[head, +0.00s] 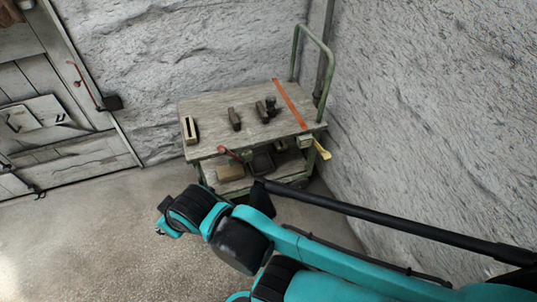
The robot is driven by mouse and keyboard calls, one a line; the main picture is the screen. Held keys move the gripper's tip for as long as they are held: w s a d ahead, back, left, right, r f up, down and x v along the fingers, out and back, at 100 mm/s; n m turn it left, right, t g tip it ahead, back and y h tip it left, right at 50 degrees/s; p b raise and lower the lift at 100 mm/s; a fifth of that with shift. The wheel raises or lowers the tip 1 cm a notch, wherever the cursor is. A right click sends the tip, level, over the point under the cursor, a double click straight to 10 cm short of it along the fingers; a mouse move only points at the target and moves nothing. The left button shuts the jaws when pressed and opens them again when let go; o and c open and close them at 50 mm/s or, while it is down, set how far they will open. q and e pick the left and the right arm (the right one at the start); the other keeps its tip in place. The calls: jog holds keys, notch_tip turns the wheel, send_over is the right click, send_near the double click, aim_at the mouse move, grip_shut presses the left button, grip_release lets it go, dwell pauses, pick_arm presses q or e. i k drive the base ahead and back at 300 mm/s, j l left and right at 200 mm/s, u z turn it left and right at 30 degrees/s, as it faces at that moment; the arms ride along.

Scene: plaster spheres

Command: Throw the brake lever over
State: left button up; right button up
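A cart (205,117) with a worn wooden top and green metal frame stands against the walls. A short lever with a red grip (228,152) sticks out at its front edge, slanting up to the left. A yellow lever-like piece (322,149) hangs at its front right corner. I cannot tell for sure which is the brake lever. My teal and black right arm comes in from the lower right, its bent part just in front of the cart, apart from the red grip in the picture. I cannot make out its gripper fingers. My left gripper is not in view.
Several small dark objects (234,119) lie on the cart top beside an orange strip (290,104). Boxes (230,172) sit on its lower shelf. Another red-handled lever (85,84) is beside the door (90,149) at left. The floor (90,225) at left is clear.

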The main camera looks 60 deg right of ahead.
aim_at(220, 149)
jog(key=z, duration=1.7)
